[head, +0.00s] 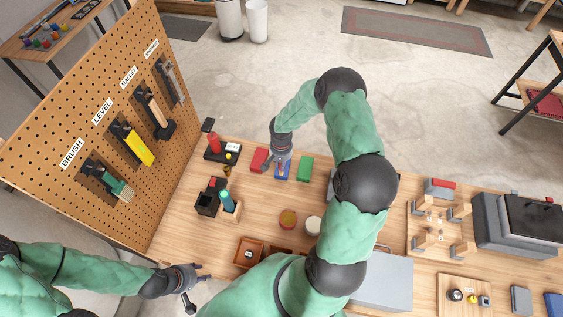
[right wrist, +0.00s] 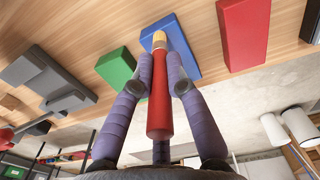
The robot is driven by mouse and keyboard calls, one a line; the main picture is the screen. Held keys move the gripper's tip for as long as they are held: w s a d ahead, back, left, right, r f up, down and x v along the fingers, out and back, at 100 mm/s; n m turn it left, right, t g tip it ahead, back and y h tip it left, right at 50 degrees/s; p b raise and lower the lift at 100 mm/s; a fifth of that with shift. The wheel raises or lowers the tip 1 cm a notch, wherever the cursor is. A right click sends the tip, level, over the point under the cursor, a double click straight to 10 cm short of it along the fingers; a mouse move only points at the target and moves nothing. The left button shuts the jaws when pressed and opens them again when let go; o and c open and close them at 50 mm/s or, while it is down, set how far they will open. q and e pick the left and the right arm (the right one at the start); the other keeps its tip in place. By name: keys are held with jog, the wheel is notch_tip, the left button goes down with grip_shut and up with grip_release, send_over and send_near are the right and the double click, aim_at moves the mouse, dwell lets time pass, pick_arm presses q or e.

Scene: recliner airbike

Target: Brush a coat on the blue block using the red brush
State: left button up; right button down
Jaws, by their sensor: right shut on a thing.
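The blue block (head: 282,174) lies on the wooden table between a red and a green block. It also shows in the right wrist view (right wrist: 184,38). My right gripper (head: 281,158) reaches over it from above. In the right wrist view my right gripper (right wrist: 160,78) is shut on the red handle of the red brush (right wrist: 160,105). The brush's pale yellow bristles point at the blue block and overlap its face; I cannot tell whether they touch. My left gripper (head: 190,280) is open and empty, left of the table's front edge.
The red block (head: 259,159) and green block (head: 305,168) flank the blue one closely. A black holder (head: 208,203) and a wooden tray (head: 249,252) are at left. A pegboard (head: 85,125) with tools rises at the left edge.

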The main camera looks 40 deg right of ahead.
jog(key=shift+w+d+b, duration=0.4)
jog(key=shift+w+d, duration=0.6)
jog(key=shift+d, duration=0.05)
